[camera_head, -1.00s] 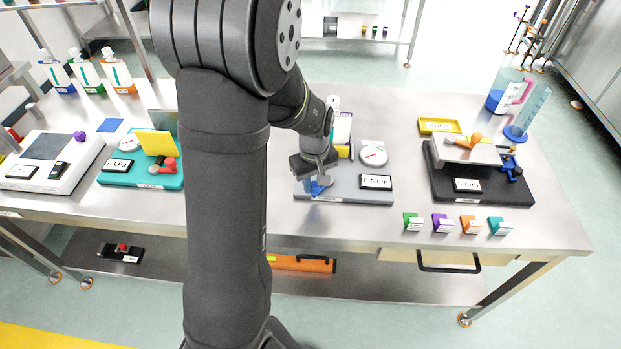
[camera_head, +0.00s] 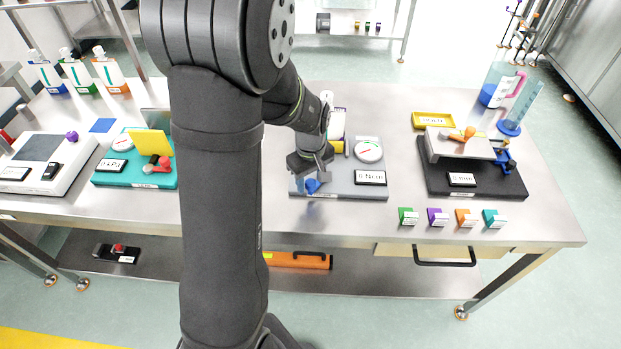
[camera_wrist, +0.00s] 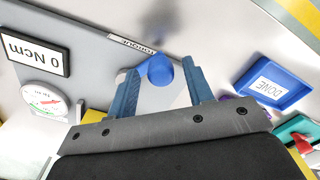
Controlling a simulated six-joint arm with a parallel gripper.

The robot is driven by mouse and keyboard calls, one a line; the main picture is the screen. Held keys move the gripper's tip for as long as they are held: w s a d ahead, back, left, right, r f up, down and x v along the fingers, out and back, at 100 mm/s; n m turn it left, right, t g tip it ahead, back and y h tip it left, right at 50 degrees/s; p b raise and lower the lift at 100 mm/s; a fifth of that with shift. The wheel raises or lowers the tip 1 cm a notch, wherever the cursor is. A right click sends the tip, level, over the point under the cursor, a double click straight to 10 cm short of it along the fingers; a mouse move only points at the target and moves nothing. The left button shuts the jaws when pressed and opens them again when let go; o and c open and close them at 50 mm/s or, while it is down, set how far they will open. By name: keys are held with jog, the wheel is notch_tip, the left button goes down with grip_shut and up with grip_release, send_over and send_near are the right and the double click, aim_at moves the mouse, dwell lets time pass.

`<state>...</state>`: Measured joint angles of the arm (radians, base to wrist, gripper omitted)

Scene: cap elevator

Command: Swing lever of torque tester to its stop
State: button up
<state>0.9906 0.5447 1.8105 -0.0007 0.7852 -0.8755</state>
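The torque tester is a grey plate (camera_head: 345,188) with a round dial (camera_head: 368,150) and a display reading 0 Ncm (camera_head: 370,178). In the wrist view its dial (camera_wrist: 43,98) and display (camera_wrist: 35,50) are at the left. The lever's round blue knob (camera_wrist: 160,69) lies between the fingertips of my gripper (camera_wrist: 160,80), with visible gaps at both sides. My gripper is open around the knob, low over the plate's left end. In the head view, my gripper (camera_head: 311,178) partly hides the blue part. The lever's arm is mostly hidden.
A teal station (camera_head: 140,180) with a yellow plate stands left, and a black station (camera_head: 470,185) right. A blue tray marked DONE (camera_wrist: 272,84) lies beside the tester. Several small coloured blocks (camera_head: 437,217) line the front edge. A white-and-yellow item stands close behind my gripper.

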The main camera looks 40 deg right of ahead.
notch_tip(320, 180, up, 17)
jog(key=shift+r, duration=0.2)
dwell(0.4)
dwell(0.5)
notch_tip(320, 180, down, 18)
jog(key=shift+r, duration=0.25)
dwell(0.3)
jog(key=shift+r, duration=0.1)
